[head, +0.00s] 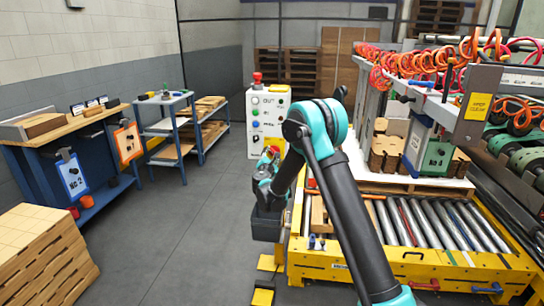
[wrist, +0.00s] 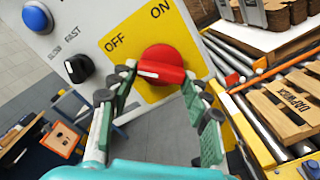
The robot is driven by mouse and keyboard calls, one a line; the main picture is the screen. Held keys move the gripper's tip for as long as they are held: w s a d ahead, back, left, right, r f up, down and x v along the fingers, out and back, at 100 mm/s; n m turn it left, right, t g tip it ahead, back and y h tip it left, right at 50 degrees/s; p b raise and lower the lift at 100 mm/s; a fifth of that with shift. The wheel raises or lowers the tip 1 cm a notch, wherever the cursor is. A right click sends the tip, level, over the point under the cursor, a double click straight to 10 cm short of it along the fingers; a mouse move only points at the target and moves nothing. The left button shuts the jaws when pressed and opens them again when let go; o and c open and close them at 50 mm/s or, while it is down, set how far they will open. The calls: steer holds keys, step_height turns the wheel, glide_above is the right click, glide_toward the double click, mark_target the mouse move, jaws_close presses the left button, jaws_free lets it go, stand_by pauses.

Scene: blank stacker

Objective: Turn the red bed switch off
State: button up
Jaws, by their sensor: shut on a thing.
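The red bed switch (wrist: 163,62) is a rotary knob on a yellow plate (wrist: 186,32) marked OFF and ON. In the wrist view OFF is to the knob's upper left and ON is above it. A white mark shows on the knob's left end, below the word OFF. My gripper (wrist: 160,78) has one finger on each side of the knob, with the fingertips shut on it. In the head view my gripper (head: 268,168) is at the lower part of the white control panel (head: 254,108), and my arm hides much of that area.
A blue button (wrist: 37,17) and a black SLOW/FAST knob (wrist: 78,68) are left of the switch. A yellow-framed roller conveyor (head: 420,262) stands close on the right. Open grey floor (head: 185,235) lies left of the panel, with a blue shelf cart (head: 170,125) beyond.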

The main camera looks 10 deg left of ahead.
stand_by(0.5)
steer(key=o, duration=1.2)
steer(key=shift+c, duration=0.2)
steer(key=s, duration=1.2)
steer(key=shift+a, duration=0.2)
